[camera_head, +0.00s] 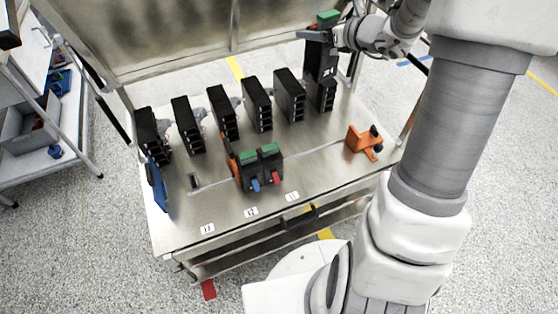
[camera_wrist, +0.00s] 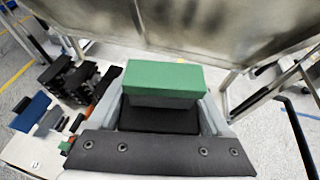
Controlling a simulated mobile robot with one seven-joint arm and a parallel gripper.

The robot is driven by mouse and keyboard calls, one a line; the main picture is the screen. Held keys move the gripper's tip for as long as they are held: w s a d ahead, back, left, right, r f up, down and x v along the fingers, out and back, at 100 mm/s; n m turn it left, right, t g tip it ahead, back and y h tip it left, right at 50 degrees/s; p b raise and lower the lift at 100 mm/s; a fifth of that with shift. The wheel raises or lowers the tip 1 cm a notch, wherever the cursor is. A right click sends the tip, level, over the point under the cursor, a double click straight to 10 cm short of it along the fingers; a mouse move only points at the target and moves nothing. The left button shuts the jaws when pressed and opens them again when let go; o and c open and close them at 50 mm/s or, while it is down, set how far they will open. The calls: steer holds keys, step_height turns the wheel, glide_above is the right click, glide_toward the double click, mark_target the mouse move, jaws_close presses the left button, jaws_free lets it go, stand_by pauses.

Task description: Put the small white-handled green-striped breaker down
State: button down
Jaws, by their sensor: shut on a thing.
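My gripper (camera_head: 322,37) is at the upper right of the metal bench in the head view, shut on a dark breaker (camera_head: 319,62) with a green top (camera_head: 328,16). The green top (camera_wrist: 165,78) also shows between the jaws in the wrist view. The breaker is roughly upright, above or beside the far right end of the row of black units. I cannot tell whether it touches anything below. Its white handle is not visible.
The metal bench (camera_head: 215,212) carries a row of several black units (camera_head: 257,104). Two green-topped breakers (camera_head: 262,165) with blue and red levers stand mid-front. An orange bracket (camera_head: 364,142) is at right and a blue item (camera_head: 156,185) at left. The front strip has free room.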

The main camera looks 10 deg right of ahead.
steer(key=w+f+m+h+b, duration=0.1)
steer(key=w+f+b, duration=0.1)
steer(key=f+b, duration=0.35)
steer(key=w+a+f+t+h+b, duration=0.1)
steer(key=w+f+b, duration=0.1)
steer(key=f, duration=0.7)
steer(key=w+f+m+b, duration=0.1)
steer(key=w+f+b, duration=0.25)
steer(key=f, duration=0.35)
steer(key=s+d+f+b, duration=0.2)
steer(key=s+f+b, duration=0.4)
steer(key=s+f, duration=0.5)
steer(key=shift+s+f, duration=0.15)
steer(key=shift+s, duration=0.4)
steer(key=shift+f+b, duration=0.15)
steer(key=shift+b, duration=0.15)
jaws_free()
steer(key=shift+f, duration=0.1)
